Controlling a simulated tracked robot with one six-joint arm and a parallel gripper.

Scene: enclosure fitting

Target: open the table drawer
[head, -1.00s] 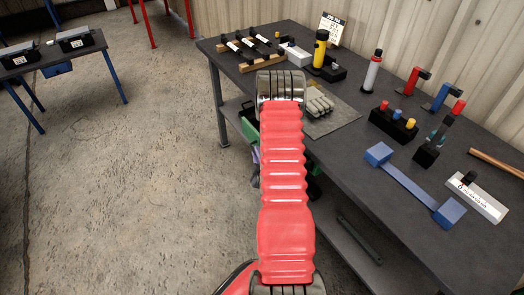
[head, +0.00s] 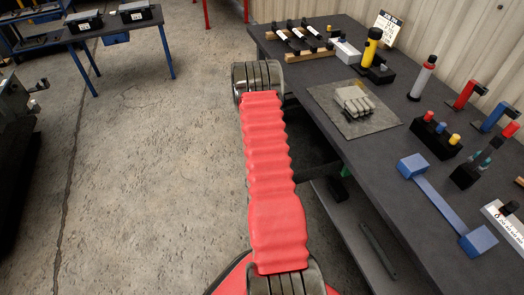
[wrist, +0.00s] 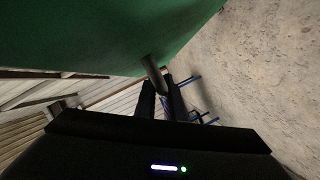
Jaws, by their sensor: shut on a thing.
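In the wrist view the green drawer (wrist: 100,30) fills the upper left. Its grey bar handle (wrist: 152,68) sticks out towards me, between the dark fingertips of my gripper (wrist: 162,88). The fingers are shut on this handle. In the head view my red-sleeved arm hides the gripper and handle. How far the drawer stands out of the table cannot be told.
The tabletop holds a grey mat (head: 375,121) with light grey pieces, a yellow torch (head: 371,46), a blue bracket (head: 440,200) and several other tools. A lower shelf (head: 350,225) runs under it. The concrete floor (head: 150,180) left of my arm is clear.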

